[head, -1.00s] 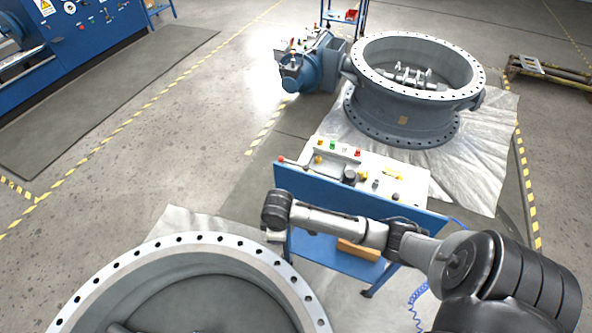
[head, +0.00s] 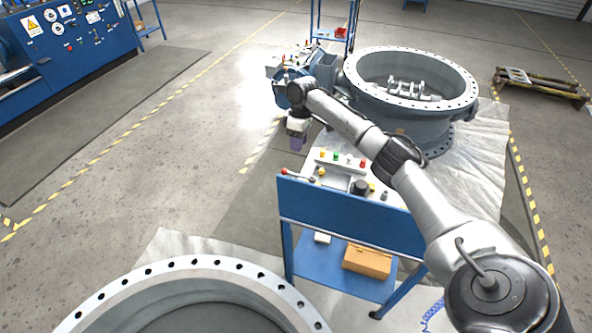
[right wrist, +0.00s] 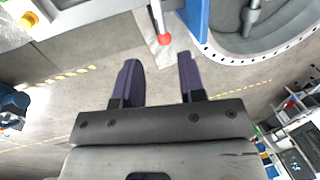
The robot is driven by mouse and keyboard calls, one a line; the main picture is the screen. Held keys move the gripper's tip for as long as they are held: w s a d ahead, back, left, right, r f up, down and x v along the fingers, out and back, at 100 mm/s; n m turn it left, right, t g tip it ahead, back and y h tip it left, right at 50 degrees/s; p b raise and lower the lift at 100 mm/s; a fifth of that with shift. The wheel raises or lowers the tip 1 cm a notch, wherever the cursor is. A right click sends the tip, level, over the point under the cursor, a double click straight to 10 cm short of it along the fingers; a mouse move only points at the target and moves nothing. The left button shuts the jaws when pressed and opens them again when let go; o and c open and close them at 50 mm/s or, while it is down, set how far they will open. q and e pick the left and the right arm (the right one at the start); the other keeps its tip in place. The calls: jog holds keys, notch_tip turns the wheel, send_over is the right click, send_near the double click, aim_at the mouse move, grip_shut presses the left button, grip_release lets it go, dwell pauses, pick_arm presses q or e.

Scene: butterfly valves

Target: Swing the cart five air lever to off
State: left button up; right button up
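The cart (head: 350,205) stands between two large valve bodies, its blue side panel facing me and controls on its white top. A lever with a red knob (head: 285,171) sits at the cart's left end. In the right wrist view the red knob (right wrist: 164,39) on its thin rod lies just beyond the gap between my fingertips, not touched. My right gripper (head: 296,143) is in the air by the cart's left end, above and beyond the knob. Its purple fingers (right wrist: 158,65) are apart and empty. I cannot read any cart number or off mark. My left gripper is not in view.
Green, yellow and red buttons (head: 340,159) and a black knob (head: 360,187) sit on the cart top. A cardboard box (head: 367,260) is on its lower shelf. A valve body (head: 410,90) stands behind, another flange (head: 190,275) in front. Floor to the left is clear.

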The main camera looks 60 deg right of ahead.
aim_at(298, 175)
jog(key=f, duration=0.3)
jog(key=a+f, duration=0.1)
jog(key=f, duration=0.3)
jog(key=a+f, duration=0.1)
jog(key=f, duration=0.2)
jog(key=shift+s+a+f+p, duration=0.1)
jog(key=shift+s+f+p, duration=0.1)
jog(key=shift+f+p, duration=0.15)
jog(key=shift+c, duration=0.3)
grip_shut()
